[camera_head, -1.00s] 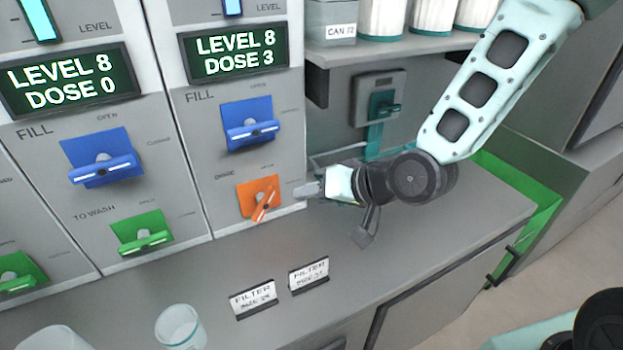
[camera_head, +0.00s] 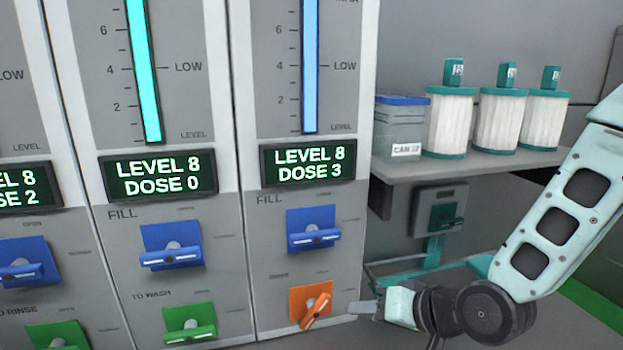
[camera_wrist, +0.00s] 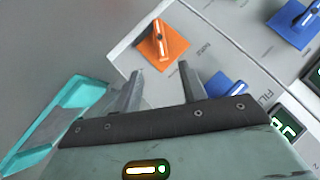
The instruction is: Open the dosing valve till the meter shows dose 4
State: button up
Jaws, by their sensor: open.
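The orange dosing valve (camera_head: 311,304) is on the right-hand panel, below that panel's blue fill valve (camera_head: 313,229). Its handle is slanted in the head view. The meter (camera_head: 308,163) above reads LEVEL 8, DOSE 3. My gripper (camera_head: 362,308) is just right of the orange valve, apart from it, pointing left at it. In the wrist view the two fingers (camera_wrist: 160,82) are open and empty, with the orange valve (camera_wrist: 161,44) beyond their tips.
The neighbouring panel has a meter (camera_head: 158,176) reading DOSE 0, a blue valve (camera_head: 171,247) and a green valve (camera_head: 189,324). A shelf (camera_head: 480,166) at right holds white filters and a labelled box.

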jog(key=w+d+f+g+h, duration=0.2)
jog(key=d+f+g+h, duration=0.1)
jog(key=d+f+h, duration=0.3)
jog(key=n+g+y, duration=0.2)
jog(key=y, duration=0.4)
send_near(320, 310)
jog(key=x, duration=1.1)
jog(key=shift+p, duration=0.4)
grip_shut()
